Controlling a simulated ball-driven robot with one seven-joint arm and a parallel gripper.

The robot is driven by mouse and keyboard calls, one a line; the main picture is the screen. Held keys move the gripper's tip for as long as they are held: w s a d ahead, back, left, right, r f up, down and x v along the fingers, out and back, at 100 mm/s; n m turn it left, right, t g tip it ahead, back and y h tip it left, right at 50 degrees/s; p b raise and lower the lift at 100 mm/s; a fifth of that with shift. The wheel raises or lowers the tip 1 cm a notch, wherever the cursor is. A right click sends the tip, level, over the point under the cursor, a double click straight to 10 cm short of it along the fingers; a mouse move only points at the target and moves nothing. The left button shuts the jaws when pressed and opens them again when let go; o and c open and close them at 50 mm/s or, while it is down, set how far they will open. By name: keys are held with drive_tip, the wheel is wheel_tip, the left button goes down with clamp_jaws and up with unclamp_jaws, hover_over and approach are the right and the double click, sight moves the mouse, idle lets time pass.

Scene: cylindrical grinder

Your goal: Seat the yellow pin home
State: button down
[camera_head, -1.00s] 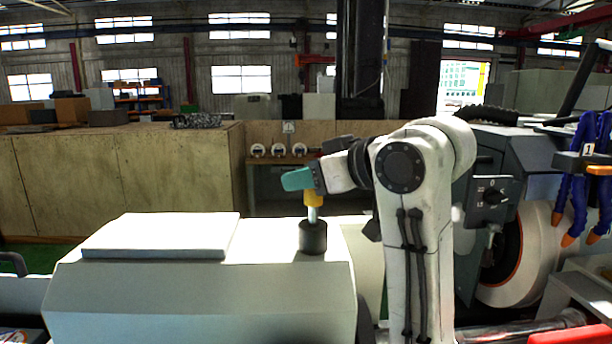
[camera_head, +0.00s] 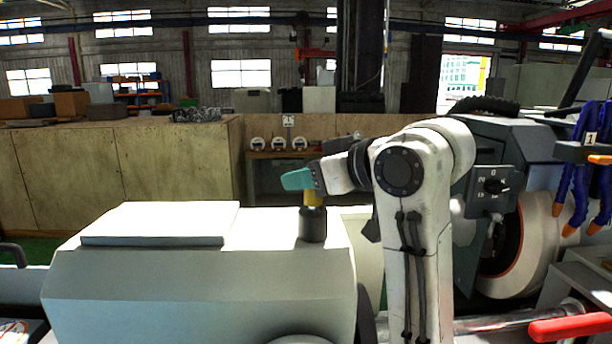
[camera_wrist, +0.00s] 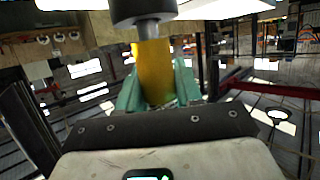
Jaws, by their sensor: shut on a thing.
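The yellow pin (camera_head: 314,199) stands upright over the dark round socket (camera_head: 312,226) on the pale machine top. My gripper (camera_head: 297,179) has teal fingers and is shut on the pin's yellow upper part. The wrist view is upside down. In it the fingers (camera_wrist: 158,90) close on both sides of the yellow pin (camera_wrist: 154,68). A short length of the pin's grey shank shows between the yellow part and the dark socket (camera_wrist: 140,9). The shank's lower end is hidden inside the socket.
A raised flat cover (camera_head: 160,222) lies on the machine top to the left of the socket. A grey control box with a dial (camera_head: 491,187) stands to the right of my arm. Blue hoses with orange tips (camera_head: 575,180) hang at the far right.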

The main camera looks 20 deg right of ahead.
drive_tip(key=shift+f, duration=0.45)
drive_tip(key=c, duration=0.7)
unclamp_jaws()
drive_tip(key=shift+o, duration=0.2)
drive_tip(key=b+v, duration=0.2)
drive_tip(key=v, duration=0.8)
drive_tip(key=shift+s+r, duration=0.15)
drive_tip(key=shift+s, duration=0.2)
drive_tip(key=shift+d, duration=0.15)
